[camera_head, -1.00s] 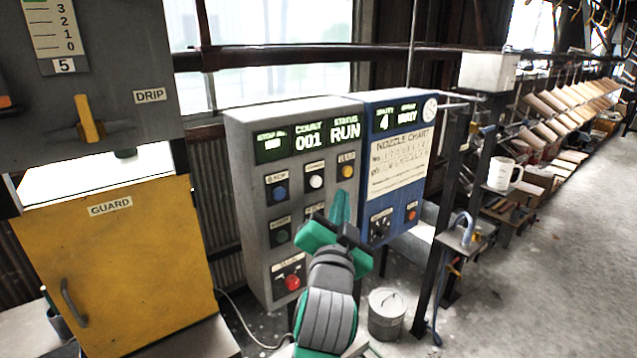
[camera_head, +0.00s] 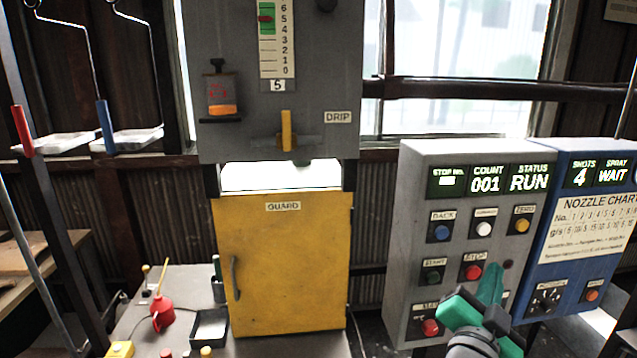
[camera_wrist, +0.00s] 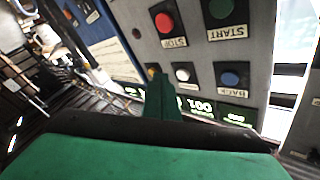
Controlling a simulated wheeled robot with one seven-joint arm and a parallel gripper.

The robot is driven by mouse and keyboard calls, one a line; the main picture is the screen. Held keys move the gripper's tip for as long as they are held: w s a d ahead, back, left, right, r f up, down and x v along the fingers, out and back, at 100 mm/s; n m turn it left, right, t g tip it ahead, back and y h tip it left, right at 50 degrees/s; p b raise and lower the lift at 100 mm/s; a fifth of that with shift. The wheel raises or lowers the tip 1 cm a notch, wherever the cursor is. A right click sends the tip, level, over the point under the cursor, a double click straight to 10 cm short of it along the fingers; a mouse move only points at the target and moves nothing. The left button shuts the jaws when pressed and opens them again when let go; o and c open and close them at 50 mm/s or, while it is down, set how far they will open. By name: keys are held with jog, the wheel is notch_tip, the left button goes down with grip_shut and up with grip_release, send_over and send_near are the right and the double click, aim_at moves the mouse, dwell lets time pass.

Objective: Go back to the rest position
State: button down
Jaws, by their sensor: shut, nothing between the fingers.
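My gripper (camera_head: 490,292) is green and shows at the lower right of the head view, in front of the grey control panel (camera_head: 412,240). Its fingers are together with nothing between them. In the wrist view the closed fingers (camera_wrist: 161,97) point at the panel's face, which appears upside down. The red STOP button (camera_wrist: 164,22), green START button (camera_wrist: 221,8) and blue BACK button (camera_wrist: 229,79) show there. I cannot tell whether the fingertips touch the panel. The panel's displays read COUNT 001 and STATUS RUN. Part of its lower face is hidden behind my gripper.
A blue panel (camera_head: 575,262) with a nozzle chart adjoins on the right, reading SHOTS 4, SPRAY WAIT. A yellow guard door (camera_head: 285,265) stands left under a grey cabinet (camera_head: 350,60). A red oil can (camera_head: 162,314) and a black tray (camera_head: 209,328) are on the bench. Hooks hang far left.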

jog(key=s+a+f+n+t+y, duration=0.1)
jog(key=s+a+f+n+y, duration=0.15)
jog(key=a+f, duration=0.55)
jog(key=s+a+f+n+y, duration=0.2)
jog(key=s+a+f+n, duration=0.15)
jog(key=f, duration=0.75)
jog(key=s+a+f+n+t+y, duration=0.15)
jog(key=a+f+n, duration=0.35)
jog(key=f, duration=0.5)
jog(key=s+a+f+n+g+y, duration=0.1)
jog(key=s+a+f+y, duration=0.1)
jog(key=s+a+f, duration=0.4)
jog(key=s+a+f+n+y, duration=0.1)
jog(key=s+a+f+y, duration=0.1)
jog(key=s+a, duration=0.4)
jog(key=s+a+y, duration=0.1)
jog(key=s+a, duration=0.1)
jog(key=s, duration=0.6)
jog(key=s+a+f+n+g+y, duration=0.1)
jog(key=s+a, duration=0.2)
jog(key=s, duration=0.5)
jog(key=shift+s+a+f, duration=0.15)
jog(key=shift+s+f, duration=0.05)
jog(key=shift+s, duration=0.15)
